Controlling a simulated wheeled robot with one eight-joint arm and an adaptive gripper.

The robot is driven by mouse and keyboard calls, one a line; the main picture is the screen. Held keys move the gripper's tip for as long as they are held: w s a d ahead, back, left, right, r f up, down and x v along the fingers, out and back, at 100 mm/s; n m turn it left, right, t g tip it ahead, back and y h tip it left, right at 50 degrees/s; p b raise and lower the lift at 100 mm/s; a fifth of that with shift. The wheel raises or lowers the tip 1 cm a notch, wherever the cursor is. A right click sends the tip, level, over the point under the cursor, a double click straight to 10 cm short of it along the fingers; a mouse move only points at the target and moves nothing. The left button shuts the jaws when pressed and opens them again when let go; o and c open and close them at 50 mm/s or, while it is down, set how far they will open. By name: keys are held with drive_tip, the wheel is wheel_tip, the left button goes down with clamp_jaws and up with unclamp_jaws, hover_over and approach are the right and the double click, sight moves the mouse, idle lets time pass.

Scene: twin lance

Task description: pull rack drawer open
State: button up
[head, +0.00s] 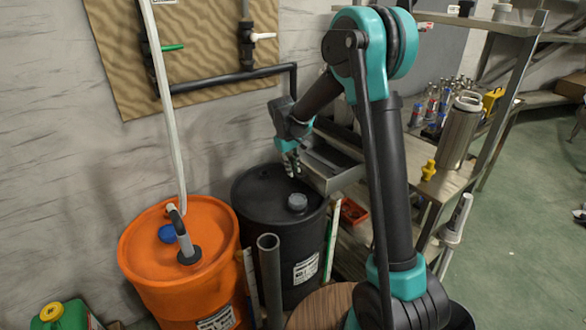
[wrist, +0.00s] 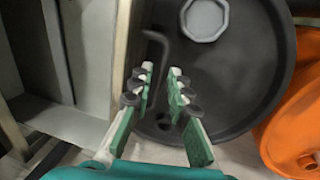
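The grey metal rack drawer (head: 338,180) sticks out to the left from the rack, over the black drum, and its open top shows. In the wrist view the drawer (wrist: 92,50) fills the left side. A thin dark bent handle (wrist: 163,45) stands out from its front panel. My gripper (head: 291,168) is at the drawer's left end. In the wrist view the gripper (wrist: 162,72) has its fingers apart, with the handle's far part between or just beyond the tips. I cannot tell whether either finger touches it.
The black drum (head: 265,200) stands below my gripper, and an orange drum (head: 180,260) stands to its left. A grey upright pipe (head: 269,270) is in front. The rack shelf (head: 450,183) holds a metal flask (head: 460,130) and several bottles.

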wheel_tip(320, 180, up, 12)
drive_tip(key=s+a, duration=0.1)
drive_tip(key=shift+s+a, duration=0.15)
drive_tip(key=shift+a, duration=0.2)
drive_tip(key=shift+f, duration=0.1)
drive_tip(key=s+d+f+m+t+y, duration=0.1)
drive_tip(key=s+d+f+m, duration=0.25)
drive_tip(key=s+d, duration=0.85)
drive_tip(key=s+d+f+m, duration=0.1)
drive_tip(key=s+d+f, duration=0.2)
drive_tip(key=s, duration=0.2)
drive_tip(key=s+d+f+m+t, duration=0.1)
drive_tip(key=s+d+f, duration=0.2)
drive_tip(key=s, duration=0.3)
drive_tip(key=s+d+f+m+t, duration=0.1)
drive_tip(key=s+d+f+m, duration=0.1)
drive_tip(key=s, duration=0.4)
drive_tip(key=shift+d+f+y, duration=0.3)
drive_tip(key=shift+d+f, duration=0.25)
drive_tip(key=shift+f, duration=0.3)
